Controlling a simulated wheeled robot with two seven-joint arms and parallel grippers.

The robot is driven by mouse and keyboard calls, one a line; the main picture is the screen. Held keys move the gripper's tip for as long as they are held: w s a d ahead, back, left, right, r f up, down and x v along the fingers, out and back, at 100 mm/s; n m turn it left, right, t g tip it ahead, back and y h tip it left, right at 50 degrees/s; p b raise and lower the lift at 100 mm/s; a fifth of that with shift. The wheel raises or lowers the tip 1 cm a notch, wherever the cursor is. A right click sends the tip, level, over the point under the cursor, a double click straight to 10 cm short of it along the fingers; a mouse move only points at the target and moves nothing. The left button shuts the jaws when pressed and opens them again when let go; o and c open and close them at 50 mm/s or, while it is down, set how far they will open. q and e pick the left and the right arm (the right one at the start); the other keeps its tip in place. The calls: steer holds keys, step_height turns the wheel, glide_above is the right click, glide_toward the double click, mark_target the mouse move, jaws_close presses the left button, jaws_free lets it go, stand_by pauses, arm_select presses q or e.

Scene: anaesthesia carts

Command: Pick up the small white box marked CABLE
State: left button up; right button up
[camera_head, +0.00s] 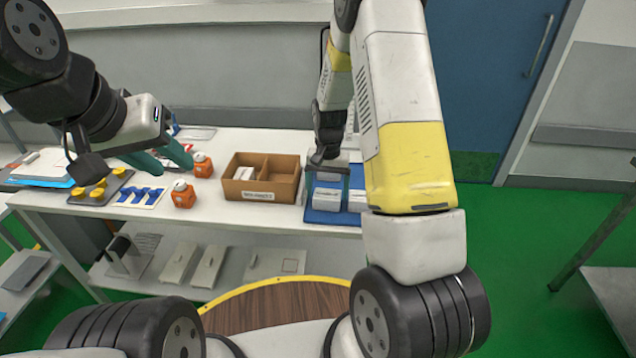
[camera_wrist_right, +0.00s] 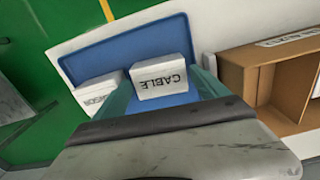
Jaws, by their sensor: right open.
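The small white box marked CABLE (camera_wrist_right: 160,78) sits on a blue tray (camera_wrist_right: 105,50); its label is upside down in the right wrist view. In the head view it is the left white box (camera_head: 326,198). My right gripper (camera_head: 328,190) is open above the tray and points down. In the right wrist view its teal fingers (camera_wrist_right: 162,92) lie on either side of the CABLE box; whether they touch it I cannot tell. My left gripper (camera_head: 174,166) is open over the left part of the table.
A second white box (camera_wrist_right: 98,92), its label partly hidden, stands close beside the CABLE box. A brown divided box (camera_head: 262,178) stands left of the tray. Orange-and-white containers (camera_head: 183,194) and a dark tray with yellow pieces (camera_head: 98,188) are further left. A shelf (camera_head: 220,262) lies below.

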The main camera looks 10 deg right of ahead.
step_height(320, 180, down, 2)
steer(key=shift+f, duration=0.15)
steer(key=c, duration=1.2)
